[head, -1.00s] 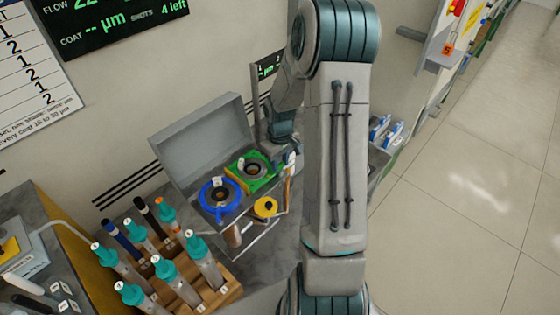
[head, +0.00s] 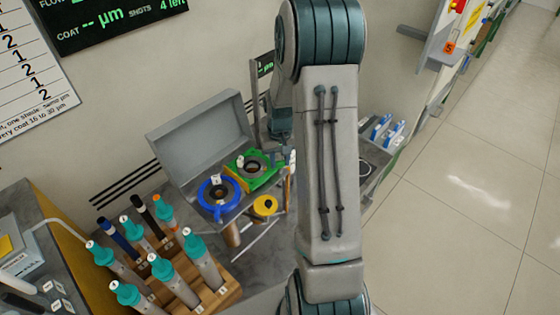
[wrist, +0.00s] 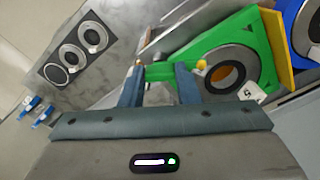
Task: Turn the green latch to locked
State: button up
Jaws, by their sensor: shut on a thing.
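In the wrist view the green latch (wrist: 213,52) is a green plate around a dark ring with an orange-brown centre. A green arm sticks out from it to the left. My gripper (wrist: 160,78) has its two blue fingers on either side of that arm and is shut on it. In the head view my gripper is mostly hidden behind my arm. I cannot read the latch's lock marking.
The grey case's lid (head: 205,135) stands open behind the latches. A yellow round part (head: 264,206) lies in front. A wooden rack (head: 205,296) with several teal-capped bottles stands at the front left. A plate with three rings (wrist: 77,50) lies left in the wrist view.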

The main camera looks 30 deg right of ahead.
aim_at(280, 161)
jog(key=shift+m+b, duration=0.35)
jog(key=shift+m, duration=1.45)
jog(key=o, duration=1)
jog(key=shift+r, duration=0.15)
notch_tip(280, 161, up, 14)
jog(key=shift+f+p, duration=0.15)
jog(key=shift+p, duration=0.2)
jog(key=s+a+r+n+t+p, duration=0.1)
jog(key=s+a+r+n, duration=0.1)
jog(key=s, duration=0.4)
jog(key=s+a+r+n+t+p, duration=0.1)
jog(key=s+a+r+n+p, duration=0.1)
jog(key=s+a+r, duration=0.2)
jog(key=s+a+r+n+p, duration=0.1)
jog(key=s+a+r, duration=0.2)
jog(key=s+a, duration=0.4)
jog(key=shift+s+a+r+n+t, duration=0.2)
jog(key=shift+s, duration=0.35)
jog(key=shift+s+a+r+n+t, duration=0.2)
jog(key=shift+s, duration=0.3)
